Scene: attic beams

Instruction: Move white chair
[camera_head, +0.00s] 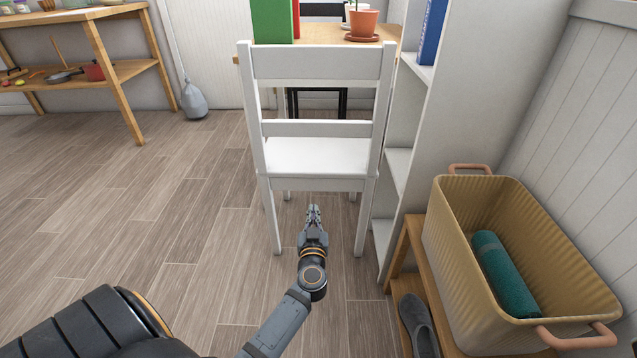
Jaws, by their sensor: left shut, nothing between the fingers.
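The white chair (317,157) stands upright in the middle of the head view, with its back toward me and its seat facing a wooden table (402,36). My left gripper (314,209) is in front of the chair, between its two rear legs in the picture and below the seat. It is shut and holds nothing. I cannot tell whether it touches the chair. My right gripper is not in view.
A white shelf unit (458,92) stands close to the chair's right side. A yellow basket (455,232) with a teal roll (503,272) sits on a low wooden rack at the right. A wooden workbench (95,25) is at the back left. The floor left of the chair is clear.

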